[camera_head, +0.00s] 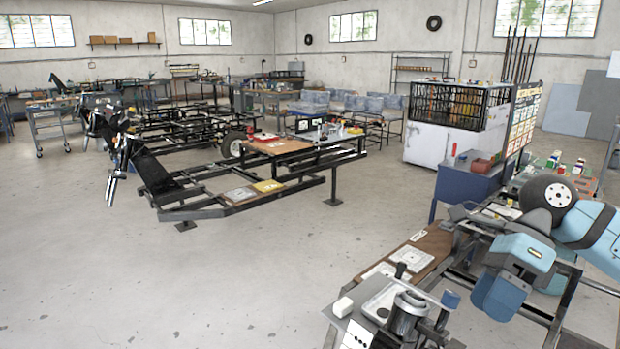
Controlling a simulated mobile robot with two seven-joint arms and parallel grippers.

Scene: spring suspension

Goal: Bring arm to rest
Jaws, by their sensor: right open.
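My right arm comes in from the right edge, light blue with dark grey joints. My right gripper (462,224) is at its end, pointing left, open, with nothing seen between its fingers. It is above the near right metal frame (560,312), close to the brown board (432,243) there. From this view I cannot tell whether it touches anything. My left gripper is not in view.
A metal cylinder fixture (408,312) and a tray (384,296) are at the front. A blue cabinet (466,183) stands behind. A black chassis frame (240,203) stands mid-left. The concrete floor (190,285) at left front is clear.

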